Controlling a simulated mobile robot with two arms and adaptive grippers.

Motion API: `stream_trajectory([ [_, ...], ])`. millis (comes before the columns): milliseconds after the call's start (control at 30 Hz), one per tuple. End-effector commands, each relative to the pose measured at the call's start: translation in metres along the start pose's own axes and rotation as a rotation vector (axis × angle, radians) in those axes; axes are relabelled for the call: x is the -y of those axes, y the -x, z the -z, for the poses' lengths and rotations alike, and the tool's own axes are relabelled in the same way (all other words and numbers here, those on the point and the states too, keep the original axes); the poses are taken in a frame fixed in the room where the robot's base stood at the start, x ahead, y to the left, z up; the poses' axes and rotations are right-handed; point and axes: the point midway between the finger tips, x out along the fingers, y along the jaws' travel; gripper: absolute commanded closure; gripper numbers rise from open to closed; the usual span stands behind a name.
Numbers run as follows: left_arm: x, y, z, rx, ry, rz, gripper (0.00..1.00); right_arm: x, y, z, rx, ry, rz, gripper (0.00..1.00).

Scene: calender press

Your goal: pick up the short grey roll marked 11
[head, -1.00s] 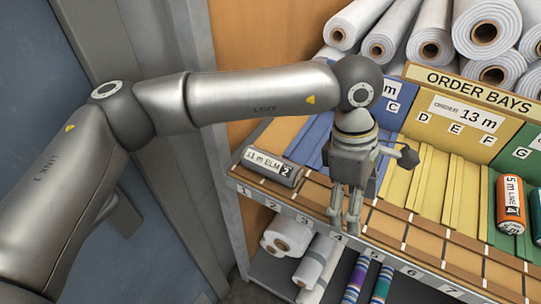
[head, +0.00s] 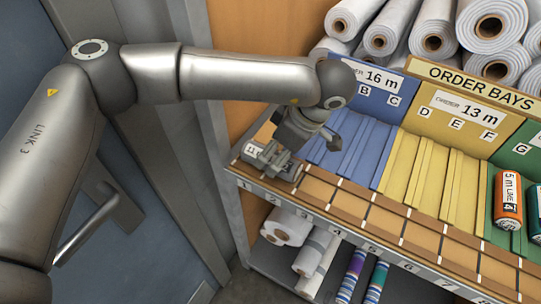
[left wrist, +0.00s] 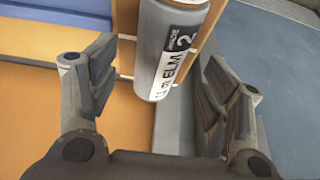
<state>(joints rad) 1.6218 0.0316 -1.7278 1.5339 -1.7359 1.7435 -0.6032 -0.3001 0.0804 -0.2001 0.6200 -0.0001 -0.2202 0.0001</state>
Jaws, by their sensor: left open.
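The short grey roll (head: 253,151), with a white label reading 11 m ELM and a 2 on a dark patch, lies on the wooden front ledge at its left end. It also shows in the left wrist view (left wrist: 172,50). My left gripper (head: 272,158) is over this roll and hides part of it in the head view. In the left wrist view the left gripper (left wrist: 158,75) is open, with one finger on each side of the roll. There are visible gaps between fingers and roll. My right gripper is not in view.
Blue (head: 352,147) and yellow (head: 428,180) order bays stand behind the ledge. An orange roll marked 5 m (head: 508,200) lies in the green bay at right. Large white rolls (head: 435,38) are stacked behind. A lower shelf holds more rolls. A door (head: 110,255) is at left.

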Motion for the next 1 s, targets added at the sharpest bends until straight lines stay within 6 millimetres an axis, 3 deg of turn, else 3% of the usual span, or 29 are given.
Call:
stream_trajectory([
  [33, 0.0, -0.005, 0.002, 0.001, 0.001, 0.005, 0.29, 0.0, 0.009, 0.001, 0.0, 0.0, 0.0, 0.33],
  [200, 0.0, -0.028, 0.001, 0.001, 0.001, 0.003, 0.29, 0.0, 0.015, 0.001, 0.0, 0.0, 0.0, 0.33],
  [500, -0.001, -0.033, 0.0, 0.001, 0.001, 0.0, 0.3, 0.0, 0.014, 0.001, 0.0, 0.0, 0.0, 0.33],
  [867, -0.001, -0.033, 0.0, 0.001, 0.0, 0.0, 0.76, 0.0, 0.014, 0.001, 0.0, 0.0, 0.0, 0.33],
  [1000, -0.001, -0.033, 0.0, 0.001, 0.001, 0.0, 0.79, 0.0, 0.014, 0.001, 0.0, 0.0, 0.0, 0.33],
])
